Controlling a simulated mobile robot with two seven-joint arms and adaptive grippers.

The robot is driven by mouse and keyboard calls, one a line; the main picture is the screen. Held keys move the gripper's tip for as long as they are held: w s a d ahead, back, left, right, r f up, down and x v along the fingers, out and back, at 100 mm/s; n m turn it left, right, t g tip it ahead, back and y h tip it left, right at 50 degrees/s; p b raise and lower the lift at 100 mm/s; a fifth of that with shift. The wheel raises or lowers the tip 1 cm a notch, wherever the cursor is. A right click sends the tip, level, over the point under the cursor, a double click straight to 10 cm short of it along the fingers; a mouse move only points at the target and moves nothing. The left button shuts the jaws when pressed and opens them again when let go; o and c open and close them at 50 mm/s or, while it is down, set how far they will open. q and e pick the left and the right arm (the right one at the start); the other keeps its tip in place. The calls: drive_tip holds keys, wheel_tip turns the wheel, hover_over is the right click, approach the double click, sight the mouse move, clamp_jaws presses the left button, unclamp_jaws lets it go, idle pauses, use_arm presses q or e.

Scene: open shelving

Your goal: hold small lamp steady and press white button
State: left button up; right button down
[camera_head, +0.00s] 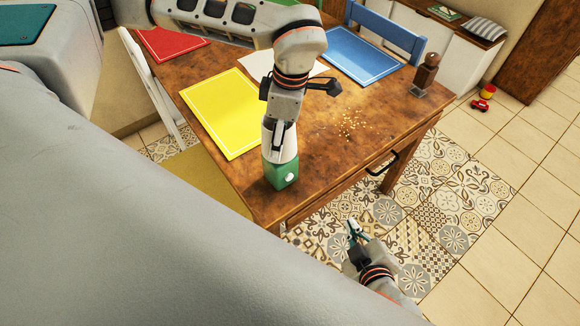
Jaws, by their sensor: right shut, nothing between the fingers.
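The small lamp stands upright on the near corner of the wooden table, with a green base (276,174) and a paler upper part. A small white button (290,178) shows on the base's right-hand face. My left gripper (278,140) comes down from above and is shut on the lamp's upper part, hiding some of it. My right gripper (355,230) is shut and empty, in front of the table's near edge, below and to the right of the lamp. It is apart from the button.
The wooden table (312,150) carries yellow (222,112), red (170,42) and blue (358,55) mats, scattered crumbs (350,123) and a brown grinder (427,72). A drawer handle (381,166) juts from its front. A blue chair (388,28) stands behind.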

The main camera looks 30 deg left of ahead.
sight(289, 177)
drive_tip(key=s+a+r+n, duration=0.3)
drive_tip(key=a+r+n, duration=0.2)
drive_tip(key=n, duration=0.5)
drive_tip(key=shift+a+r+n+t, duration=0.15)
drive_tip(key=shift+a+n+t, duration=0.15)
drive_tip(key=shift+a, duration=0.9)
drive_tip(key=shift+a, duration=0.15)
drive_tip(key=shift+w+a, duration=0.55)
drive_tip(key=shift+a, duration=0.75)
drive_tip(key=shift+w+a, duration=0.5)
drive_tip(key=shift+a, duration=0.85)
drive_tip(key=shift+w+a, duration=0.55)
drive_tip(key=shift+a, duration=0.75)
drive_tip(key=shift+a, duration=0.15)
drive_tip(key=shift+w+a, duration=0.15)
drive_tip(key=shift+a, duration=0.1)
drive_tip(key=shift+w+a, duration=0.2)
drive_tip(key=shift+a, duration=0.25)
drive_tip(key=shift+d, duration=0.1)
drive_tip(key=shift+s+d, duration=0.35)
drive_tip(key=shift+d, duration=0.4)
